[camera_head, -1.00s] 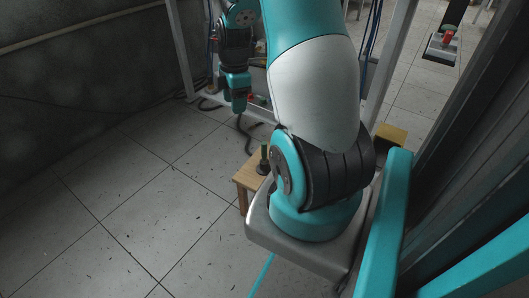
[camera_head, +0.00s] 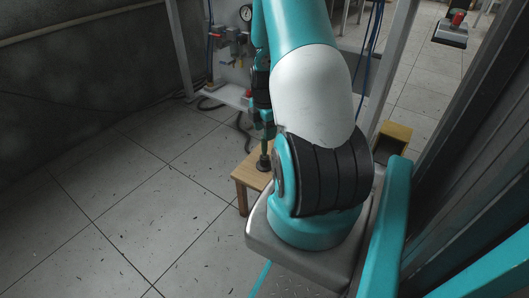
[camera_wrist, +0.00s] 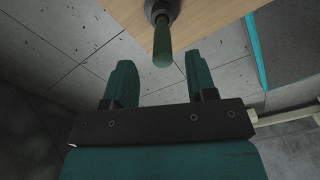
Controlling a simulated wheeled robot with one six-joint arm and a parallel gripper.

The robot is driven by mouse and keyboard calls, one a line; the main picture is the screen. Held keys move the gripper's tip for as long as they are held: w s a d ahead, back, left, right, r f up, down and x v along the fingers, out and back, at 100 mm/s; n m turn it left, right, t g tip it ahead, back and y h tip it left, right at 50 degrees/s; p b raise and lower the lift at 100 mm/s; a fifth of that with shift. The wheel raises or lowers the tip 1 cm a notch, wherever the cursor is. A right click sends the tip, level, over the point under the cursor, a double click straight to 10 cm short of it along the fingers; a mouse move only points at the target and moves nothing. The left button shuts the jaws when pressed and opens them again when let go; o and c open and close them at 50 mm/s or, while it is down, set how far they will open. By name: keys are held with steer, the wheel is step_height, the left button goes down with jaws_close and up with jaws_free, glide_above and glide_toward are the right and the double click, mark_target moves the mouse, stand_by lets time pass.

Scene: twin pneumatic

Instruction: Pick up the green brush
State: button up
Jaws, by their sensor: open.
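The green brush has an upright green handle (camera_wrist: 163,45) and a dark round base (camera_head: 263,163). It stands on a small wooden stool (camera_head: 245,178), whose top (camera_wrist: 110,15) also shows in the wrist view. My gripper (camera_wrist: 160,62) is open and empty. In the wrist view the handle's end appears midway between the two green fingertips, with a gap on both sides. In the head view my gripper (camera_head: 267,130) is directly above the brush base, and the handle is hard to tell from the fingers. My arm hides the stool's right part.
A yellowish open box (camera_head: 397,133) stands on the floor right of my arm. A frame with a gauge (camera_head: 246,13) and hoses stands behind. A dark wall (camera_head: 80,75) is at left. The tiled floor (camera_head: 140,210) left of the stool is clear.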

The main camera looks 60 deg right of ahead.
mark_target(265, 155)
step_height(265, 155, down, 5)
steer(key=b, duration=0.3)
steer(key=shift+a+f+b, duration=0.1)
steer(key=shift+a+b, duration=0.05)
steer(key=shift+b, duration=0.2)
jaws_close()
